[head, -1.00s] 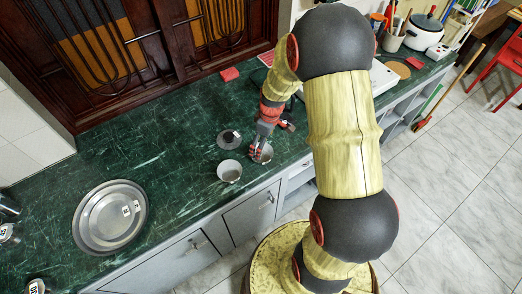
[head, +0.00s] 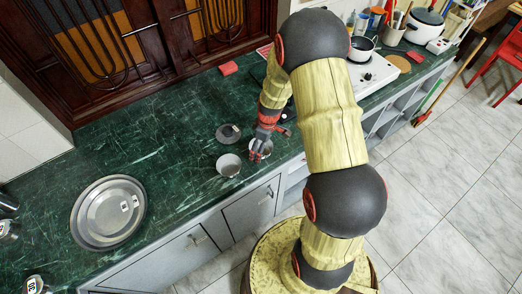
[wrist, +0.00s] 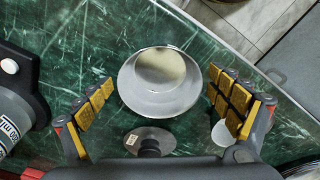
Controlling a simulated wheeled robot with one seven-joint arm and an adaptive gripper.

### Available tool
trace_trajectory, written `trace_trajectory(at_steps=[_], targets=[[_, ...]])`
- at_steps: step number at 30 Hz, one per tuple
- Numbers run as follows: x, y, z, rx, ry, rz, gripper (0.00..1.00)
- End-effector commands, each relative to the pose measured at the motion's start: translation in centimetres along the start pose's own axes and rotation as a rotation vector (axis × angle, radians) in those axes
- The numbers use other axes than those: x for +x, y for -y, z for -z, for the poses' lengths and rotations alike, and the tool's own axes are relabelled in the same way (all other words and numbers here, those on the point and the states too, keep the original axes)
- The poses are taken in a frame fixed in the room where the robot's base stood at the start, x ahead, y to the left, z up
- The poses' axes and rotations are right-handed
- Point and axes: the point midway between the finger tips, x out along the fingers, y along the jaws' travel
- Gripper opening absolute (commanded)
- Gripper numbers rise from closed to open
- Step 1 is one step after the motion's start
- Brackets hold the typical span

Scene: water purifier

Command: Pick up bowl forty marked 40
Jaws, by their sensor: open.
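A round metal bowl (wrist: 160,85) lies between my open fingers in the wrist view. It also shows in the head view (head: 265,147), partly hidden by my gripper (head: 260,152). In the wrist view my gripper (wrist: 161,105) has one finger on each side of the bowl, apart from it. A second bowl (head: 229,165) stands to its lower left in the head view; a pale part of what seems to be it (wrist: 225,133) shows behind the right finger in the wrist view. I cannot read a 40 on either bowl.
A dark disc (head: 228,133) with a small tag lies beside the bowls. A large metal plate (head: 109,230) lies at left. The counter's front edge is close; green counter left of the bowls is clear.

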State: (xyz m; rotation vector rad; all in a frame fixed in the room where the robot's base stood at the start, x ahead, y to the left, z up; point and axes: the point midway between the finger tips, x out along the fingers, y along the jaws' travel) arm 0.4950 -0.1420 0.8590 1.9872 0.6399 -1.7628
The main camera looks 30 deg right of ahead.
Motion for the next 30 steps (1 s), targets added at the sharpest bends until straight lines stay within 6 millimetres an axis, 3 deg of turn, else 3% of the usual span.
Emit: trace_trajectory(at_steps=[5,24,30], targets=[[-0.09,-0.01,0.02,0.000,0.000,0.000,0.87],[-0.08,0.00,0.01,0.000,0.000,0.000,0.51],[-0.08,-0.01,0.01,0.000,0.000,0.000,0.50]])
